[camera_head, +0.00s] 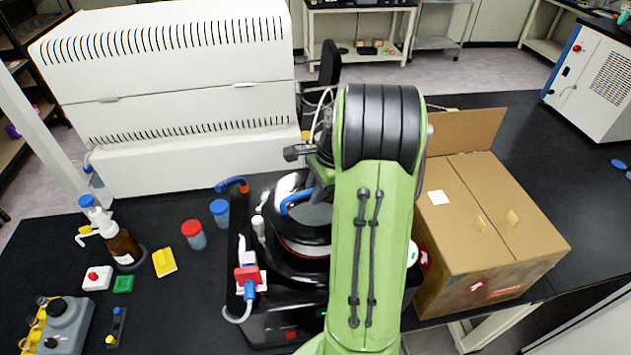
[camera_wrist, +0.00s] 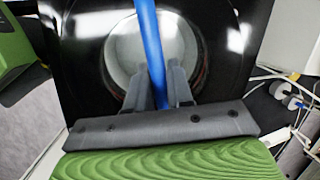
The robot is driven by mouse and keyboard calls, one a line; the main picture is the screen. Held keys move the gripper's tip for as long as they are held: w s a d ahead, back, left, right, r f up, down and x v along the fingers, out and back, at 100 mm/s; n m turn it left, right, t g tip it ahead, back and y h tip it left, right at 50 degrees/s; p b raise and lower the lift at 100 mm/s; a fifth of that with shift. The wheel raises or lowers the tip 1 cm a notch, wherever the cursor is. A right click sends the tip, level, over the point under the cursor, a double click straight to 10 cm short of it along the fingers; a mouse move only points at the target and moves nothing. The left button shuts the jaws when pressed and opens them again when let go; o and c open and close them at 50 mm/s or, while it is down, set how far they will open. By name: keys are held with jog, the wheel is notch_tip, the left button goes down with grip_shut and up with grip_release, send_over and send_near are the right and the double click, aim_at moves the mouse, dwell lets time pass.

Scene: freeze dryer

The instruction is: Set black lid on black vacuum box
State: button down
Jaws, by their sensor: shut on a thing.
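In the head view the black lid (camera_head: 303,222) is a glossy dark round piece with a blue handle (camera_head: 297,201). It is over the black vacuum box (camera_head: 262,322), just left of my green arm. A reddish ring shows below the lid; I cannot tell whether the lid touches the box. In the wrist view my gripper (camera_wrist: 158,85) is shut on the blue handle (camera_wrist: 150,40), which runs between its fingers. A pale round area and a glossy black surface (camera_wrist: 75,75) lie beyond. My arm hides the right part of the lid and box.
A large white machine (camera_head: 180,80) stands behind. A cardboard box (camera_head: 490,225) with a raised flap stands close on the right. Red-capped and blue-capped jars (camera_head: 193,235), a brown pump bottle (camera_head: 123,245) and small items are on the left. A red-and-blue valve (camera_head: 248,280) rises at the box's left.

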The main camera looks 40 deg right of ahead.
aim_at(315, 210)
notch_tip(315, 210, down, 4)
jog(key=b, duration=0.3)
jog(key=shift+s+a, duration=0.1)
jog(key=shift+s, duration=0.05)
jog(key=shift+f+b, duration=0.55)
jog(key=shift+f, duration=0.25)
jog(key=shift+r+p, duration=0.1)
jog(key=shift+p, duration=0.2)
jog(key=shift+f+b, duration=0.4)
jog(key=shift+f, duration=0.35)
jog(key=c, duration=0.9)
grip_release()
